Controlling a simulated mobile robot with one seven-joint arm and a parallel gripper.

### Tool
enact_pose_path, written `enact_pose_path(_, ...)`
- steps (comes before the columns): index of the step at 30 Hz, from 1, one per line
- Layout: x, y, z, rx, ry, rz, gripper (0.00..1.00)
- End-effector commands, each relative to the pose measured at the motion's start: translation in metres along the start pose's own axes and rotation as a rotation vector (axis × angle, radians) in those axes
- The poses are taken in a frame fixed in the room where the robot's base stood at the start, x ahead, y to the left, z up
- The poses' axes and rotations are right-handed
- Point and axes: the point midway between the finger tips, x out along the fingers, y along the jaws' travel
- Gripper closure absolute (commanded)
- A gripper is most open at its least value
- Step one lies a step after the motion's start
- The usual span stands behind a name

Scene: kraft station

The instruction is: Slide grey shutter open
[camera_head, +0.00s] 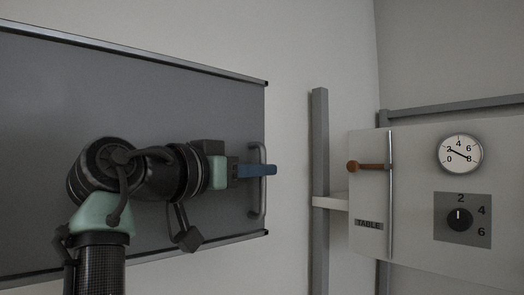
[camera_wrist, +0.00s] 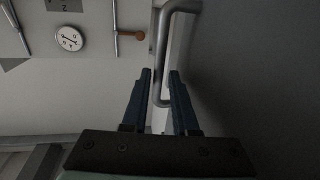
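The grey shutter (camera_head: 200,110) is a wide flat panel between an upper and a lower rail, on the left of the head view. A grey bar handle (camera_head: 262,203) stands upright at its right edge. The handle (camera_wrist: 162,40) also shows in the wrist view, running down between my two blue fingers. My gripper (camera_head: 272,170) reaches across the handle near its middle. In the wrist view my gripper (camera_wrist: 160,72) has its fingers apart, one on each side of the bar. Firm contact with the bar is not clear.
Bare wall lies between shutter and post.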

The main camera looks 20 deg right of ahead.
Motion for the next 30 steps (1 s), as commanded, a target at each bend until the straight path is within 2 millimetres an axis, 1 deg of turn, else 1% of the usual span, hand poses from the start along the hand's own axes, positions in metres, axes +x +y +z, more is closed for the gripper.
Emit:
enact_pose_path(1, 0.006, 0.000, -0.003, 0.000, -0.001, 0.001, 0.73)
enact_pose_path(3, 0.012, 0.001, -0.003, 0.000, 0.000, 0.001, 0.73)
enact_pose_path(6, 0.017, 0.000, -0.001, 0.000, -0.001, 0.001, 0.73)
enact_pose_path(15, 0.018, 0.000, 0.001, 0.001, 0.000, 0.000, 0.73)
enact_pose_path(17, 0.018, 0.000, 0.001, 0.001, 0.000, 0.000, 0.84)
enact_pose_path(18, 0.018, 0.000, 0.001, 0.001, 0.000, 0.000, 0.91)
enact_pose_path(20, 0.018, 0.000, 0.000, 0.001, 0.001, -0.001, 1.00)
enact_pose_path(30, 0.017, 0.000, 0.000, 0.001, 0.002, -0.001, 1.00)
